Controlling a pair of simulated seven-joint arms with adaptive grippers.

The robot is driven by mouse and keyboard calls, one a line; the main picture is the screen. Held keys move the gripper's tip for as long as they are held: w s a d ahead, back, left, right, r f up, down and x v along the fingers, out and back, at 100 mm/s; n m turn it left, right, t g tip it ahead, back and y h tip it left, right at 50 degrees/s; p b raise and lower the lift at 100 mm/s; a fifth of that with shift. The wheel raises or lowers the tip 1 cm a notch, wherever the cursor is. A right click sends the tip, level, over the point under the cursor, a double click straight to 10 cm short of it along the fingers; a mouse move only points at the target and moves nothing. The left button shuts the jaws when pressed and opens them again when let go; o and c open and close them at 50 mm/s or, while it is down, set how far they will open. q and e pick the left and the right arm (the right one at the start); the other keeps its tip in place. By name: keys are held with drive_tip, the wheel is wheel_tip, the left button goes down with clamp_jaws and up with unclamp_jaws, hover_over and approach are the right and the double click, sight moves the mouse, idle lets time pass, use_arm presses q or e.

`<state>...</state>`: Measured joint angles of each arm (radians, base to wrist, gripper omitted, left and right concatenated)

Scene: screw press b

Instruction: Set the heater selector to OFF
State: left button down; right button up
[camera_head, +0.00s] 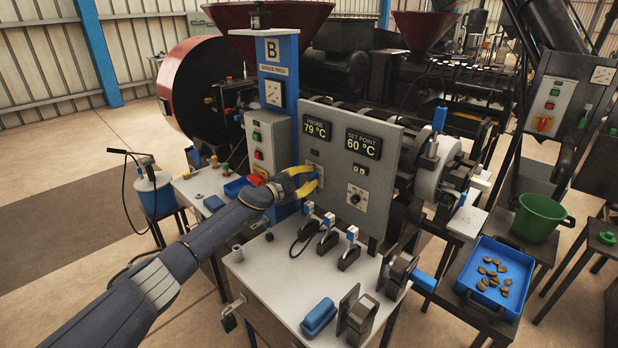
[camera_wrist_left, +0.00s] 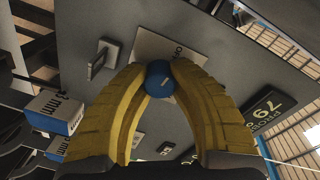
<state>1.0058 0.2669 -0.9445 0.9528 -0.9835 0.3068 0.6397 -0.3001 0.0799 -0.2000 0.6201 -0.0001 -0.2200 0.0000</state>
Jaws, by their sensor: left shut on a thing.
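The grey control panel (camera_head: 382,140) stands upright on the machine and carries a small white plate behind my left gripper (camera_head: 308,180). In the left wrist view a round blue knob (camera_wrist_left: 161,80) with a small pale mark sits on a white plate (camera_wrist_left: 168,44). It appears to be the heater selector. The yellow fingers of my left gripper (camera_wrist_left: 161,78) are shut on it from both sides. The plate's lettering is mostly hidden, so I cannot tell the setting. My right gripper is in neither view.
The displays read PROBE 79 °C (camera_head: 317,127) and SET POINT 60 °C (camera_head: 363,145). A black knob (camera_head: 354,198) is lower on the panel. Several blue-and-white gauge blocks (camera_head: 328,220) stand on the bench (camera_head: 270,275). A blue tray (camera_head: 478,303) is at right.

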use_arm(q)
drive_tip(key=shift+w+a+r, duration=0.1)
drive_tip(key=shift+a+r, duration=0.05)
drive_tip(key=shift+a, duration=0.05)
drive_tip(key=c, duration=1.5)
unclamp_jaws()
drive_tip(key=o, duration=0.5)
drive_tip(key=shift+d, duration=0.1)
drive_tip(key=v, duration=1.2)
